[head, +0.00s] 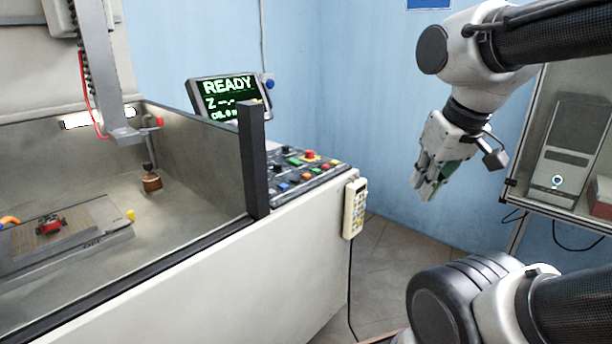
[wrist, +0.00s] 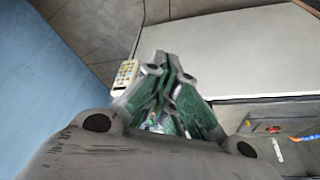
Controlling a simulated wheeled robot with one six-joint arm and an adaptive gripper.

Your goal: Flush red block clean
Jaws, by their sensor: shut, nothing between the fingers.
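The red block (head: 50,226) sits on a flat, striped plate (head: 75,236) inside the machine's tank, at the left of the head view. A small reddish patch shows in the tank at the lower right of the wrist view, too small to tell for sure. My gripper (head: 428,192) hangs in the air right of the machine, pointing down, well apart from the block. Its fingers are shut and empty, and they also show in the wrist view (wrist: 172,62). An orange nozzle or hose end (head: 9,221) shows at the left edge near the plate.
The tank's front wall (head: 165,258) and dark corner post (head: 253,160) stand between my gripper and the tank. A control panel (head: 300,172), a READY screen (head: 228,97) and a hanging pendant (head: 354,208) are at its right end. A cabinet (head: 572,140) stands right.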

